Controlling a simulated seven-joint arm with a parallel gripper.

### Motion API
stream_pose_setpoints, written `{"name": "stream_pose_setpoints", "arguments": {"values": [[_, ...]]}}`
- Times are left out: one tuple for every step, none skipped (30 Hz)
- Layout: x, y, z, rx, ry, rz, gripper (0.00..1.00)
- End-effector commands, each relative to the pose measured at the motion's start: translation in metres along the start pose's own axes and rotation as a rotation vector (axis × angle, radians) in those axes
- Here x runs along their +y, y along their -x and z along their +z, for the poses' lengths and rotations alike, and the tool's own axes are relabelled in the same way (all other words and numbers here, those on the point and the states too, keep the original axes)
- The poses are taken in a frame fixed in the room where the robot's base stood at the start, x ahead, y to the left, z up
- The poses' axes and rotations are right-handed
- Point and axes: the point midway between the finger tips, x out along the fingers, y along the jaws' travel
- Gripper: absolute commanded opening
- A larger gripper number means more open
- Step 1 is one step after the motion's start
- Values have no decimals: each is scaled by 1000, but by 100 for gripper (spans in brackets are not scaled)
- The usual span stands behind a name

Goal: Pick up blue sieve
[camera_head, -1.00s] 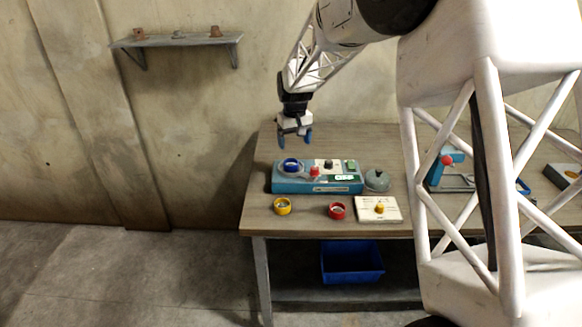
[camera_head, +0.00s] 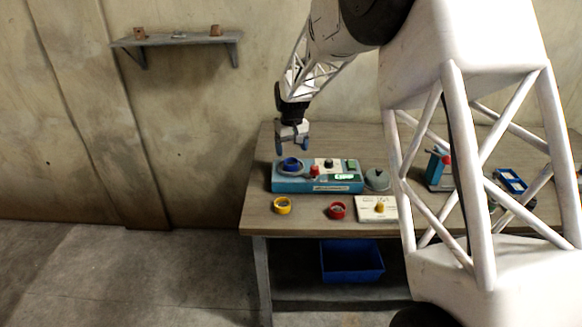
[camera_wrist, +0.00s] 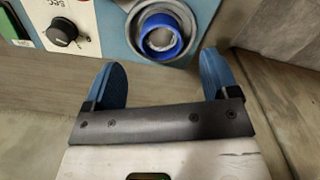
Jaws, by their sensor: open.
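The blue sieve (camera_head: 291,163) is a small blue ring seated on the left end of the blue and white machine (camera_head: 318,186). In the wrist view the blue sieve (camera_wrist: 160,36) sits inside a grey round holder, ahead of the fingers. My gripper (camera_head: 292,147) hangs just above and behind the sieve in the head view. Its two blue fingers (camera_wrist: 165,82) are spread apart with nothing between them. The fingertips do not reach around the sieve in the wrist view.
A yellow ring (camera_head: 282,206) and a red ring (camera_head: 337,211) lie on the table in front of the machine. A white box with a yellow knob (camera_head: 378,208) and a grey dome (camera_head: 377,180) stand to the right. A blue bin (camera_head: 352,262) is below.

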Motion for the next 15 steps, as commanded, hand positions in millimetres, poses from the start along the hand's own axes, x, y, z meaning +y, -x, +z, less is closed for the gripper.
{"name": "stream_pose_setpoints", "arguments": {"values": [[0, 0, 0, 0, 0, 0, 81], [0, 0, 0, 0, 0, 0, 81], [0, 0, 0, 0, 0, 0, 81], [0, 0, 0, 0, 0, 0, 81], [0, 0, 0, 0, 0, 0, 81], [0, 0, 0, 0, 0, 0, 81], [0, 0, 0, 0, 0, 0, 81], [0, 0, 0, 0, 0, 0, 81], [0, -1, 0, 0, 0, 0, 81], [0, -2, 0, -1, 0, 0, 81], [0, -3, 0, -1, 0, 0, 81], [0, -6, 0, -1, 0, 0, 81], [0, -8, 1, -2, 0, 0, 81], [0, -10, 1, -3, 0, 0, 81], [0, -14, 1, -3, 0, 0, 81]]}}
